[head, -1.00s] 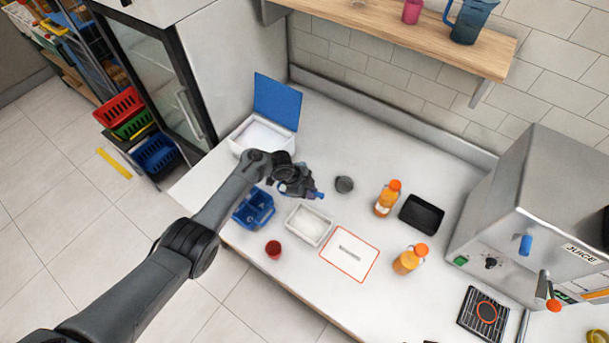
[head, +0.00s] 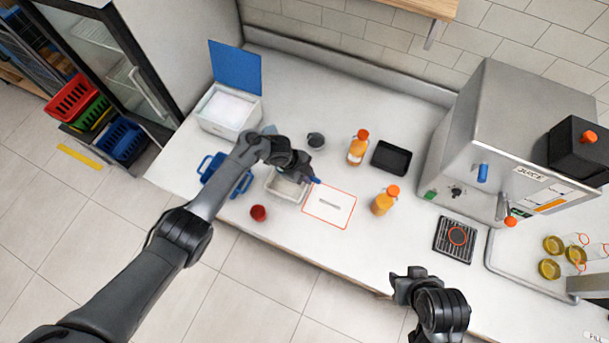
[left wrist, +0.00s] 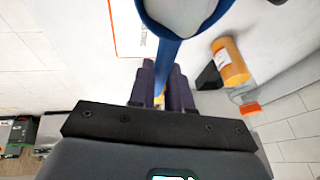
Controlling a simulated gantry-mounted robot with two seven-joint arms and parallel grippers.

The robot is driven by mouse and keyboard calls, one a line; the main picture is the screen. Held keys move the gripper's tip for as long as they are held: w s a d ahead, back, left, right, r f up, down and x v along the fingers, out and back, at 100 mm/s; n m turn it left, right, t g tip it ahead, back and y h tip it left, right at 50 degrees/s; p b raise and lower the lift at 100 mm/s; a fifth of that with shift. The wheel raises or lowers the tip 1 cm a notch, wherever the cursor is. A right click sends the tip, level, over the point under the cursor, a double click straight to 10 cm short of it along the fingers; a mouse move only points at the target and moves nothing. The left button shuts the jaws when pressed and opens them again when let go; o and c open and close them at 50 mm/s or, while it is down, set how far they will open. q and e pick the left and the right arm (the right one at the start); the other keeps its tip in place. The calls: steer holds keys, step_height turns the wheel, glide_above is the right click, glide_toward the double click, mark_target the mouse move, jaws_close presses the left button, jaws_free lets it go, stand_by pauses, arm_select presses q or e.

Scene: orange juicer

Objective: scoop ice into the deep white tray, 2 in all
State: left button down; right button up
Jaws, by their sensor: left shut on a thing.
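My left gripper (head: 301,172) is shut on the blue handle of a scoop (left wrist: 167,55), just above the deep white tray (head: 272,188). In the left wrist view the scoop's round blue bowl shows at the top edge, with whitish contents (left wrist: 185,14). In the head view the bowl is mostly hidden by my wrist. My gripper covers part of the tray, so I cannot tell what lies in it. A white box with its blue lid raised (head: 228,110) stands at the back left, with white contents.
A blue caddy (head: 222,175) and a red cup (head: 258,213) stand near the tray. A red-outlined mat (head: 330,207), orange bottles (head: 358,147), a dark cup (head: 316,141) and a black tray (head: 391,158) are to the right. A juicer (head: 500,150) stands further right.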

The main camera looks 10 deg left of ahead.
arm_select(q)
step_height(320, 180, down, 7)
steer(key=s+m+t+h+b, duration=0.2)
steer(key=t+h+b, duration=0.3)
steer(key=t+b, duration=0.7)
steer(key=shift+s+a+f+m+t+b, duration=0.25)
steer(key=shift+m+b, duration=0.65)
steer(key=shift+b, duration=4.6)
steer(key=shift+r, duration=0.15)
